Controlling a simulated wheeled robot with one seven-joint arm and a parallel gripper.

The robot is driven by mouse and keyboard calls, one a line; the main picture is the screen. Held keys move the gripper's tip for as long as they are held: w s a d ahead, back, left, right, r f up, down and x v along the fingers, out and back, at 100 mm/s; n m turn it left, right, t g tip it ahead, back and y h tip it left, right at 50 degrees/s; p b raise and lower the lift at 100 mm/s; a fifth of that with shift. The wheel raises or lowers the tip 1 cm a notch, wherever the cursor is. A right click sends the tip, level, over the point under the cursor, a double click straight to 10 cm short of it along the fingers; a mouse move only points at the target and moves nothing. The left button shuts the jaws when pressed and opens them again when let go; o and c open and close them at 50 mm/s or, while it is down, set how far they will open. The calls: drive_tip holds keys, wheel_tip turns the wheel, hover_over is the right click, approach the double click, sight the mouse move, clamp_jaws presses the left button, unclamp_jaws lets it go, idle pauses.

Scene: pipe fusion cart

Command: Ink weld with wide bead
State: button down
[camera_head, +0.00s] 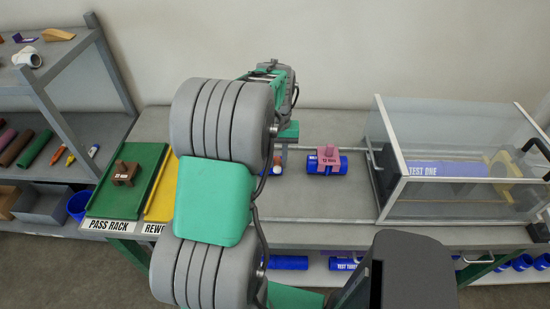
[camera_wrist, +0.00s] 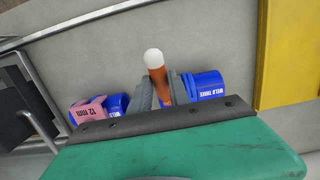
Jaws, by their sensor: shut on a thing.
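In the wrist view my gripper (camera_wrist: 161,90) is shut on an orange marker (camera_wrist: 156,68) with a white end. A blue pipe piece labelled WELD THREE (camera_wrist: 206,85) lies beside the marker and is partly hidden by the gripper; I cannot tell whether they touch. Another blue pipe piece (camera_wrist: 117,104) carries a pink 12 mm gauge (camera_wrist: 88,110). In the head view this pipe (camera_head: 314,168) and gauge (camera_head: 328,154) lie on the bench right of my arm. A sliver of the marker (camera_head: 277,161) shows there. No weld bead can be made out.
A clear test box (camera_head: 440,208) holding a TEST ONE pipe (camera_head: 445,169) stands at the right. A green pass rack (camera_head: 110,209) with a brown gauge (camera_head: 124,173) and a yellow rework rack (camera_head: 158,204) lie left. Bare bench lies between the gauge and the box.

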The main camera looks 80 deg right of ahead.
drive_tip(key=shift+w+a, duration=0.1)
drive_tip(key=shift+w, duration=0.3)
drive_tip(key=shift+w+a, duration=0.15)
drive_tip(key=shift+w, duration=0.3)
drive_tip(key=shift+s, duration=0.15)
drive_tip(key=shift+s, duration=0.35)
drive_tip(key=shift+r, duration=0.1)
drive_tip(key=shift+r+p, duration=2.3)
drive_tip(key=shift+r, duration=1.1)
